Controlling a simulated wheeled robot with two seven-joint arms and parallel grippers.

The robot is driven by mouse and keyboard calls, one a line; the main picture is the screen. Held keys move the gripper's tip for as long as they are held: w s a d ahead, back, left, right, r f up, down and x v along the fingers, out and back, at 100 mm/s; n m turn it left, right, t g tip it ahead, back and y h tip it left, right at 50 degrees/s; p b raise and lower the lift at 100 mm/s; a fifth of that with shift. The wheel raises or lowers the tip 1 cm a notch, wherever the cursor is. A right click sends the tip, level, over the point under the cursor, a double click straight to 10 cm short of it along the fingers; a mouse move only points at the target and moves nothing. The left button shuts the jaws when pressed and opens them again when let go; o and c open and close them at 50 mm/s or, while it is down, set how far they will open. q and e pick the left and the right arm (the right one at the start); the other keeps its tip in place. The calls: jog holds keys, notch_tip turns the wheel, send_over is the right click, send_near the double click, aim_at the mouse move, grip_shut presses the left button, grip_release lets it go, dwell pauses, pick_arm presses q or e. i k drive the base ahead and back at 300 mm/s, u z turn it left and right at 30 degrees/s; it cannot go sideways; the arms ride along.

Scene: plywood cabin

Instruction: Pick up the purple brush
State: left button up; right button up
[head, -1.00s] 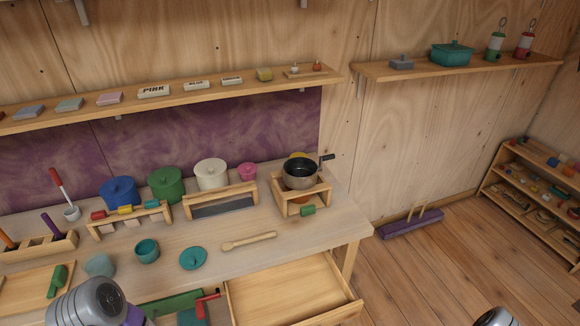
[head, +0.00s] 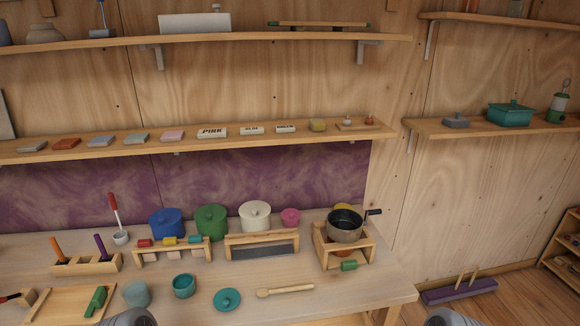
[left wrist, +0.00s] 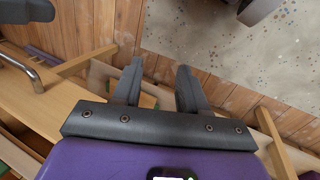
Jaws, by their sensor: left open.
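A thin purple handle (head: 101,247) stands upright, slightly tilted, in a wooden holder (head: 113,263) at the left of the workbench, beside an orange handle. Its lower end is hidden in the holder, so I cannot tell if it is a brush. A long purple block with two wooden pegs (head: 459,290) lies on the floor at the right, below the wall shelf. My left gripper (left wrist: 158,90) is open and empty in the left wrist view, fingers over plank flooring near wooden parts. In the head view only rounded grey parts of my arms show at the bottom edge; my right gripper is out of view.
The workbench (head: 385,287) holds a pot on a wooden stand (head: 346,228), several lidded pots, a teal cup (head: 184,286), a teal lid (head: 227,299) and a wooden spoon (head: 285,290). Shelves line the wall above. Floor shows at the right.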

aim_at(106, 259)
jog(key=u, duration=1.4)
